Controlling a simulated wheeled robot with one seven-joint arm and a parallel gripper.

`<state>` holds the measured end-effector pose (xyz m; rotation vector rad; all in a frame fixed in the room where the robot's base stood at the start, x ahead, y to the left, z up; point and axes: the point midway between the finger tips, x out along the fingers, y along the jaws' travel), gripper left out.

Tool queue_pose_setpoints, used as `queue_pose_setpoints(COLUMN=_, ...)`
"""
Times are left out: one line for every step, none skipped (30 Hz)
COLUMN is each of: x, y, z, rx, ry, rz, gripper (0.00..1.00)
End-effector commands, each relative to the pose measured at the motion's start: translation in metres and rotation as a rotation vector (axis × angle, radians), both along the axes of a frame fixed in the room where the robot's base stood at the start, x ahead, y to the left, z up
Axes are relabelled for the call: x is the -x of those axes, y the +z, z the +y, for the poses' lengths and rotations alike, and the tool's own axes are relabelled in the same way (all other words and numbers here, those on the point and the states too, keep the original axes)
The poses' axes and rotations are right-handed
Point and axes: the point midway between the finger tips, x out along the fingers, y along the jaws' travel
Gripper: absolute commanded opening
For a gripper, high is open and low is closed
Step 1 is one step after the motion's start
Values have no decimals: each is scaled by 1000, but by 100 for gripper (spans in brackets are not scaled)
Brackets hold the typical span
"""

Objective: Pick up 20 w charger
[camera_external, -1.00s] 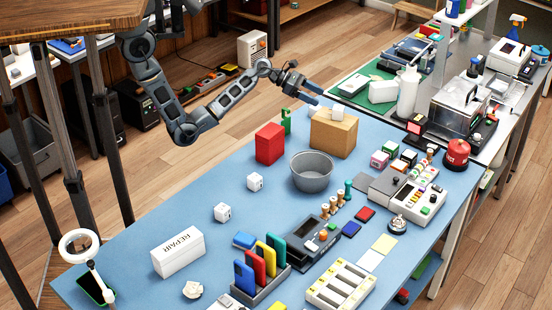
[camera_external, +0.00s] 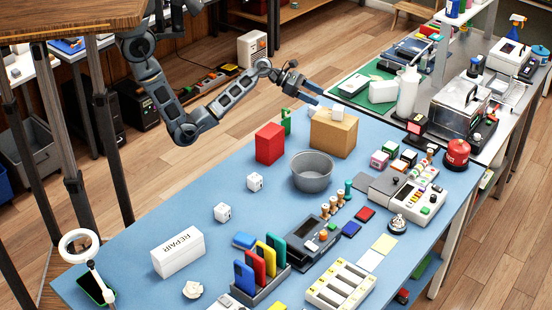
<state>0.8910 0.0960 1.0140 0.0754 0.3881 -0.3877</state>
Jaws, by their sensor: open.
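Several small white cubes could be the 20 w charger; no label is readable, so I cannot tell which. One white cube (camera_external: 338,112) sits on top of the brown cardboard box (camera_external: 333,136) at the back of the blue table. Two more, a white cube (camera_external: 255,182) and another white cube (camera_external: 222,212), rest on the tabletop at centre left, with dark marks on their faces. My gripper (camera_external: 316,98) is open and empty, above and just left of the cube on the box, apart from it.
A red box (camera_external: 269,144) and a green item (camera_external: 286,121) stand left of the cardboard box. A grey bowl (camera_external: 312,172) is in front of it. A white REPAIR box (camera_external: 178,252) and phone stand (camera_external: 262,286) are nearer. The left-middle of the blue table (camera_external: 170,215) is clear.

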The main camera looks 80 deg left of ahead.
Motion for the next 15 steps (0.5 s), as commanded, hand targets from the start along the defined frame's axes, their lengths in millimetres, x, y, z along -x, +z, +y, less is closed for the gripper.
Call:
queue_pose_setpoints(x=-1, y=5, z=0, rx=-2, ry=0, rz=-4, gripper=72)
queue_pose_setpoints(x=-1, y=10, z=0, rx=-2, ry=-1, rz=-5, gripper=72)
queue_pose_setpoints(x=-1, y=18, z=0, rx=-2, ry=-1, rz=-6, gripper=72)
queue_pose_setpoints(x=-1, y=27, z=0, rx=-3, ry=-1, rz=-8, gripper=72)
queue_pose_setpoints(x=-1, y=35, z=0, rx=-4, ry=0, rz=-8, gripper=72)
queue_pose_setpoints(x=-1, y=45, z=0, rx=-4, ry=0, rz=-8, gripper=72)
queue_pose_setpoints(x=-1, y=55, z=0, rx=-4, ry=-1, rz=-9, gripper=72)
queue_pose_setpoints(x=-1, y=49, z=2, rx=-17, ry=-8, rz=-10, gripper=72)
queue_pose_setpoints(x=-3, y=44, z=5, rx=-46, ry=-26, rz=-22, gripper=72)
queue_pose_setpoints(x=-4, y=43, z=7, rx=-66, ry=-38, rz=-33, gripper=72)
queue_pose_setpoints(x=-5, y=42, z=9, rx=-89, ry=-53, rz=-44, gripper=72)
queue_pose_setpoints(x=-6, y=41, z=12, rx=-119, ry=-70, rz=-58, gripper=72)
queue_pose_setpoints(x=-7, y=40, z=15, rx=-144, ry=-85, rz=-72, gripper=72)
queue_pose_setpoints(x=-8, y=38, z=17, rx=-169, ry=-100, rz=-84, gripper=72)
queue_pose_setpoints(x=-10, y=37, z=21, rx=-205, ry=-121, rz=-104, gripper=72)
